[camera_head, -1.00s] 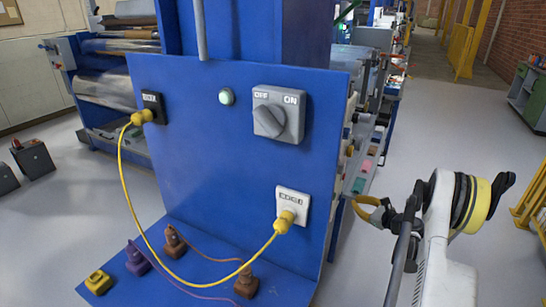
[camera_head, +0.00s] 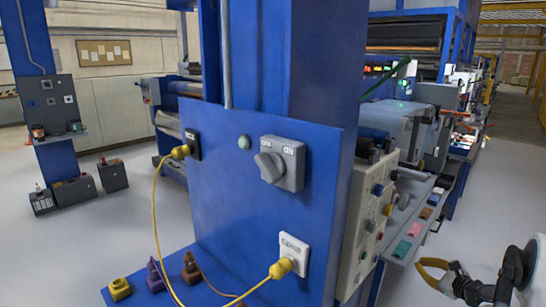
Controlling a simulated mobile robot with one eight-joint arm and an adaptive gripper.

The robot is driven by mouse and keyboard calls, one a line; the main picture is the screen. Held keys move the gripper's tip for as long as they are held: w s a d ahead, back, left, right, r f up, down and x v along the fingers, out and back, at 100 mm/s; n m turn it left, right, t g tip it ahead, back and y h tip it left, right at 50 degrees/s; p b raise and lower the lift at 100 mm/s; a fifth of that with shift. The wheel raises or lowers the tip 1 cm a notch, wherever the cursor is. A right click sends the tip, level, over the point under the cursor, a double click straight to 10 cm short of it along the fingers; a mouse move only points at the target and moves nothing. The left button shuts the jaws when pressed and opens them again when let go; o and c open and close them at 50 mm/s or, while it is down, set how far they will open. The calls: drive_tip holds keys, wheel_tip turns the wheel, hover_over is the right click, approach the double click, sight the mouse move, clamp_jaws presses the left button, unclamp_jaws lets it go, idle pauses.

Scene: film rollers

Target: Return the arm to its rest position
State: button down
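My arm shows at the lower right, partly cut off by the picture's edge, with a white link and dark joints. My gripper (camera_head: 432,274) has yellow fingers and is in free air, right of the blue panel (camera_head: 225,205) and apart from it. Nothing shows between the fingers. Their tips seem close together, but the viewing angle hides whether they touch. A yellow cable runs from a yellow plug (camera_head: 181,152) in the black socket (camera_head: 194,145) to another yellow plug (camera_head: 280,268) in the white socket (camera_head: 294,252).
The panel also carries a grey OFF/ON rotary switch (camera_head: 282,163) and a pale indicator light (camera_head: 244,142). Yellow, purple and brown plugs lie on its blue base. A control box (camera_head: 366,222) and a shelf with coloured blocks (camera_head: 415,228) stand near my gripper. Floor at right is clear.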

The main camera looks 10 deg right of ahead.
drive_tip(key=a+r+n+g+y, duration=0.1)
drive_tip(key=a+r+n+g, duration=0.2)
drive_tip(key=a+r+n, duration=0.8)
drive_tip(key=s+a+r+n+g, duration=0.1)
drive_tip(key=s+a+r, duration=0.3)
drive_tip(key=a, duration=0.4)
drive_tip(key=s+a+r+n+g, duration=0.1)
drive_tip(key=s+a+r+n, duration=0.2)
drive_tip(key=a, duration=0.5)
drive_tip(key=s+a+n+g+h, duration=0.1)
drive_tip(key=s+a+n, duration=0.5)
drive_tip(key=s, duration=0.6)
drive_tip(key=s+a+n+g+h, duration=0.1)
drive_tip(key=s+a+n, duration=0.5)
drive_tip(key=s, duration=0.6)
drive_tip(key=shift+s+r+n+h, duration=0.3)
drive_tip(key=shift+h, duration=0.2)
